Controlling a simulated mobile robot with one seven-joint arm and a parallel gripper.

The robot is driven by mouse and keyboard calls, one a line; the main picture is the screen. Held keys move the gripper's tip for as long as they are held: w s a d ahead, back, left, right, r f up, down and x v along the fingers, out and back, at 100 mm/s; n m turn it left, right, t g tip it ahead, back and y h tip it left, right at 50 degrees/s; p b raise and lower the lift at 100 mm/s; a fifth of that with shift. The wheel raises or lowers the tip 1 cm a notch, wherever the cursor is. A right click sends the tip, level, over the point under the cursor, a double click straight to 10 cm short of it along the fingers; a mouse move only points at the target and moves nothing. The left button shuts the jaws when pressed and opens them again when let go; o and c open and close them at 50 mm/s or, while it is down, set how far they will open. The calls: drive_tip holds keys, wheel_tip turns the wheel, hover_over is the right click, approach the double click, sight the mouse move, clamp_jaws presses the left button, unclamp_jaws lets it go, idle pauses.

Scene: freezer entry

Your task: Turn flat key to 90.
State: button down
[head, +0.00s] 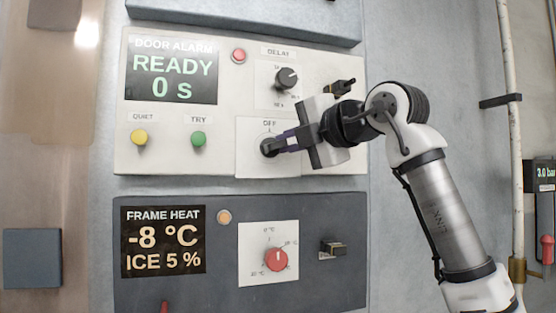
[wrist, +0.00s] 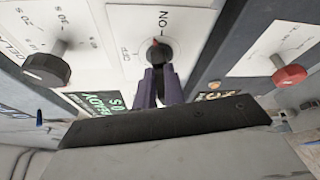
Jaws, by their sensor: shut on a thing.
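The flat key (wrist: 158,52) sits in a round dark switch on a white plate with OFF and ON labels. A small red mark shows at its top in the wrist view. In the head view the key's switch (head: 267,147) is at the lower right of the door alarm panel, under the OFF label. My gripper (head: 281,144) reaches it from the right, and its purple fingers are shut on the key. In the wrist view my gripper (wrist: 158,73) covers the key's near part. The key's exact angle is hard to tell.
The black delay knob (head: 287,78) is just above the switch. Green (head: 198,139) and yellow (head: 139,138) buttons are to the left. The frame heat panel below has a red knob (head: 276,259) and a dark switch (head: 333,248). The door alarm display (head: 172,70) reads READY, 0 s.

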drive_tip(key=m+b, duration=0.1)
drive_tip(key=f+m+y+b, duration=0.1)
drive_tip(key=b, duration=0.1)
drive_tip(key=shift+m+t, duration=0.4)
drive_tip(key=c, duration=1.7)
unclamp_jaws()
drive_tip(key=shift+a+r, duration=0.1)
drive_tip(key=shift+r, duration=0.15)
drive_tip(key=o, duration=0.3)
drive_tip(key=shift+o, duration=0.4)
drive_tip(key=o, duration=0.5)
drive_tip(key=shift+s, duration=0.15)
drive_tip(key=shift+s+d+b, duration=0.25)
drive_tip(key=shift+s+b, duration=0.15)
drive_tip(key=shift+s, duration=0.7)
drive_tip(key=shift+s+d+b, duration=0.25)
drive_tip(key=shift+s+b, duration=0.1)
drive_tip(key=shift+s, duration=0.75)
drive_tip(key=shift+s+d+b, duration=0.25)
drive_tip(key=shift+s+b, duration=0.15)
drive_tip(key=shift+s, duration=0.7)
